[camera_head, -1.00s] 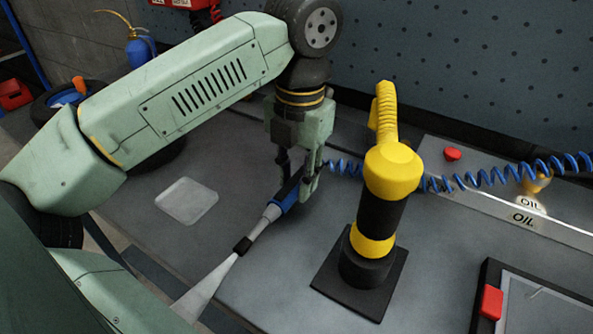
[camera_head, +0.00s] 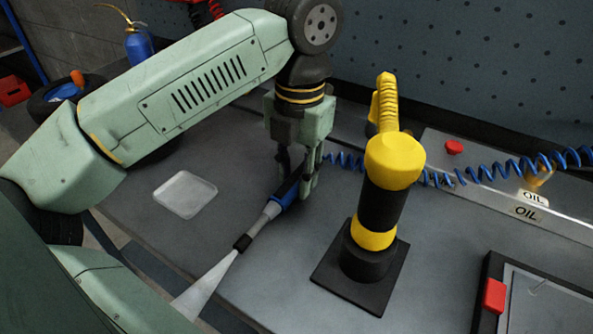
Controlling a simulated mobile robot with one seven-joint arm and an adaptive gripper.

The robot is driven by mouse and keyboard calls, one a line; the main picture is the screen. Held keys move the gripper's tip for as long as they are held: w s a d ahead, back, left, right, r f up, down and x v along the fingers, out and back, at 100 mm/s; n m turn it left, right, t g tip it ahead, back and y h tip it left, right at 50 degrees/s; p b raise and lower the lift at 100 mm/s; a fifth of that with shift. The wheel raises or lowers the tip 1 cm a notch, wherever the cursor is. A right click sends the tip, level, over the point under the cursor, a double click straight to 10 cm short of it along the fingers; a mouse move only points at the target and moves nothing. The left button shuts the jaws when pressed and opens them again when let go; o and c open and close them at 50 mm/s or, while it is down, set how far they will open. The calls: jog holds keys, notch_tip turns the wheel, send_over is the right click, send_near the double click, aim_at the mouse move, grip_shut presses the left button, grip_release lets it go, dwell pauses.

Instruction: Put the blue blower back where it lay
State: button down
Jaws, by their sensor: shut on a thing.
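The blue blower (camera_head: 283,198) has a blue body, a grey barrel and a black collar. A pale translucent cone (camera_head: 203,287) spreads from its tip toward the lower left. My gripper (camera_head: 297,182) points down and is shut on the blower's blue body, low over the grey bench. Whether the blower touches the bench I cannot tell. A coiled blue hose (camera_head: 470,178) runs from behind the yellow arm toward the gripper and off to the right; its join to the blower is hidden.
A yellow and black arm on a black base plate (camera_head: 335,283) stands close to the right of my gripper. A clear square dish (camera_head: 185,194) lies to the left on the bench (camera_head: 262,282). A red-handled tray (camera_head: 494,295) is at the lower right. An OIL-labelled rail (camera_head: 526,212) is behind it.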

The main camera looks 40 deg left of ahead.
jog(key=shift+f, duration=0.15)
dwell(0.5)
jog(key=c, duration=1.2)
grip_release()
jog(key=shift+d+r, duration=0.1)
jog(key=shift+r, duration=3.7)
